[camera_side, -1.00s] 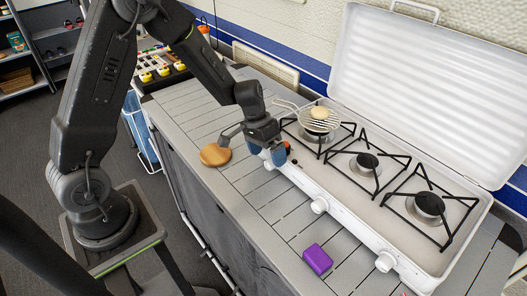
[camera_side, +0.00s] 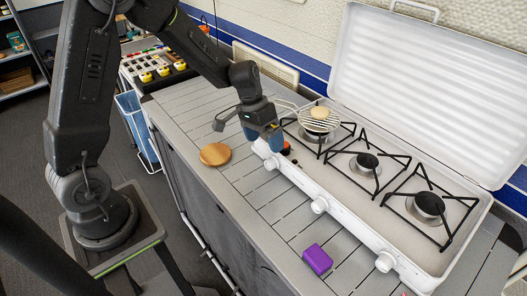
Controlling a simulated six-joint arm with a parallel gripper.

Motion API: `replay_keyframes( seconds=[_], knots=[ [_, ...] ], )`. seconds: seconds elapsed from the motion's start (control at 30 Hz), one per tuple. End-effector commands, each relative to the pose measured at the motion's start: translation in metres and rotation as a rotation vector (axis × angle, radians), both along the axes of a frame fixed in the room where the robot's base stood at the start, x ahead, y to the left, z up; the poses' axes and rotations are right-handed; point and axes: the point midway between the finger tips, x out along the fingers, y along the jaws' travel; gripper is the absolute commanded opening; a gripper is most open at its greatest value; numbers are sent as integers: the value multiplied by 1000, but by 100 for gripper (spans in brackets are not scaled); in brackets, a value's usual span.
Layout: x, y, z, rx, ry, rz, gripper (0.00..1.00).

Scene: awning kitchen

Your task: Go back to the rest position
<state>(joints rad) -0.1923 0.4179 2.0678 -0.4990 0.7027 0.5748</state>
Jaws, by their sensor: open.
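My gripper (camera_side: 247,131) is above the counter at the left end of the white stove. Its dark finger is on the left and its blue-tipped part is on the right, with a gap between them. It holds nothing that I can see. It is raised clear of the round wooden board (camera_side: 215,154), which lies on the counter below and to its left.
The white stove (camera_side: 333,207) has several burners and a raised lid (camera_side: 430,90). A wire strainer (camera_side: 318,120) with a pale round item (camera_side: 320,112) sits over the left burner. A purple block (camera_side: 317,259) lies on the counter (camera_side: 240,195). A rack of colored items (camera_side: 158,68) stands behind.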

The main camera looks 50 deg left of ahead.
Motion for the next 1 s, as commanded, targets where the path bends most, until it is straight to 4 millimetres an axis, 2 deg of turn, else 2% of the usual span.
replay_keyframes(
  seconds=[0.17,0.3,0.5,0.63,0.8,1.0],
  knots=[
    [-17,-10,44,39,-55,-13,100],
    [-49,-21,90,92,-117,-21,100],
    [-102,-31,139,171,-213,-13,100],
    [-139,-34,160,219,-282,5,100],
    [-178,-33,173,269,-361,37,100],
    [-200,-30,177,299,-409,62,100]
  ],
)
